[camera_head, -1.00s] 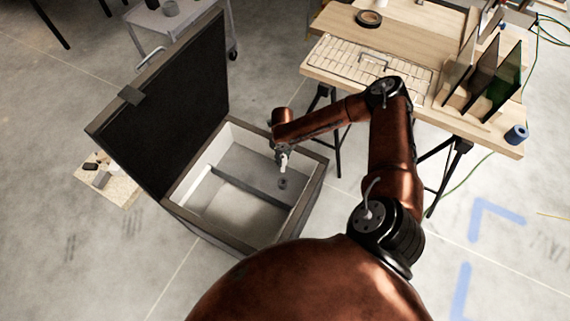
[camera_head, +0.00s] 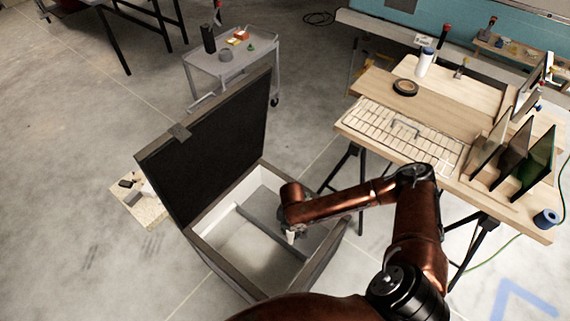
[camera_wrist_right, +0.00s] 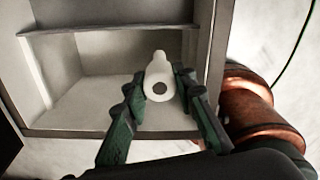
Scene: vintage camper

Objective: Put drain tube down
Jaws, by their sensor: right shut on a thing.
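My right gripper (camera_wrist_right: 158,85) is shut on a white drain tube (camera_wrist_right: 160,68), one finger on each side. In the right wrist view the tube's round end with a dark hole faces the camera. In the head view my right gripper (camera_head: 290,229) is small over the right part of the open box (camera_head: 208,252), and the tube's white tip (camera_head: 291,238) shows below it. I cannot tell whether the tube touches the box floor. My left gripper is out of view.
The box's dark lid (camera_head: 220,150) stands open on its left. A bar (camera_head: 270,232) crosses the inside. A workbench (camera_head: 440,108) with a wire rack (camera_head: 400,135) and upright panels (camera_head: 515,160) stands right. A grey cart (camera_head: 226,68) is behind.

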